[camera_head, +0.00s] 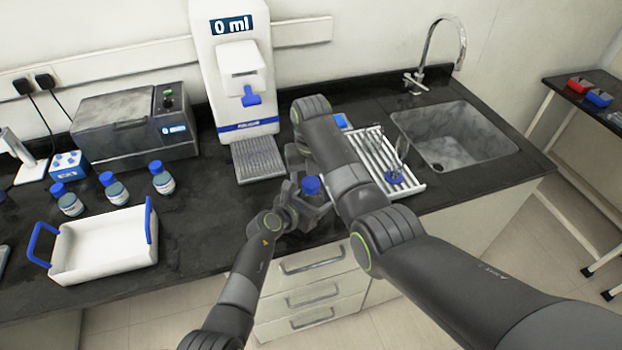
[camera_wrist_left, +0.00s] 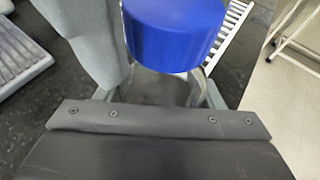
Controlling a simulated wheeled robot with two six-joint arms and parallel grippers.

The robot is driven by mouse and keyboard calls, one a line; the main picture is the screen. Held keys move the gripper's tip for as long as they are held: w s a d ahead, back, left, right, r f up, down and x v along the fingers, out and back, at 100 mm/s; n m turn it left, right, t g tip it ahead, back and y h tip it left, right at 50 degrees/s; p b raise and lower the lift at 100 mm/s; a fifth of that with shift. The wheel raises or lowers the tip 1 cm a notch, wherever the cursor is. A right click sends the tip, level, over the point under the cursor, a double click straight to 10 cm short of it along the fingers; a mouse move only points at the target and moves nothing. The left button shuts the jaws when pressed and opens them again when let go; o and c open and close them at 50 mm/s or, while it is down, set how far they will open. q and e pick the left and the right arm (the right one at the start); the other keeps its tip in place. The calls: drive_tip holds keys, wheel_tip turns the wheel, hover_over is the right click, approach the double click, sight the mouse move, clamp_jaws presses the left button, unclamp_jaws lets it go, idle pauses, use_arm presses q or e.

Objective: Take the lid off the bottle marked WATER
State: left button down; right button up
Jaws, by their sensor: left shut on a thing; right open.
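A bottle with a blue lid (camera_head: 311,186) is in my left gripper (camera_head: 306,200), near the front edge of the counter. The gripper is shut around the bottle's body, below the lid. The blue lid fills the top middle of the left wrist view (camera_wrist_left: 174,35) and sits on the bottle. The bottle's label is hidden, so I cannot read its marking. My right gripper (camera_head: 298,158) is open, just behind and above the lid, partly hidden by my right arm.
Three blue-lidded bottles (camera_head: 115,190) stand at the left behind a white tray with blue handles (camera_head: 105,275). A water dispenser (camera_head: 240,75) reading "0 ml" stands at the back. A white drying rack (camera_head: 408,183) and a sink (camera_head: 455,135) are at the right.

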wheel_tip(320, 180, up, 4)
drive_tip(key=shift+r, duration=0.1)
drive_tip(key=m, duration=0.5)
drive_tip(key=shift+r, duration=0.2)
drive_tip(key=m, duration=0.6)
drive_tip(key=shift+r, duration=0.25)
drive_tip(key=m, duration=0.6)
drive_tip(key=shift+r, duration=0.3)
drive_tip(key=m, duration=0.6)
drive_tip(key=shift+r+m, duration=0.3)
drive_tip(key=m, duration=0.4)
drive_tip(key=shift+r+m, duration=0.2)
drive_tip(key=shift+m, duration=0.1)
drive_tip(key=m, duration=0.3)
drive_tip(key=shift+r, duration=0.1)
drive_tip(key=m, duration=0.4)
drive_tip(key=shift+r, duration=0.2)
drive_tip(key=m, duration=0.3)
drive_tip(key=shift+r+m, duration=0.1)
drive_tip(key=shift+m, duration=0.2)
drive_tip(key=shift+f, duration=3.95)
drive_tip(key=shift+c, duration=0.3)
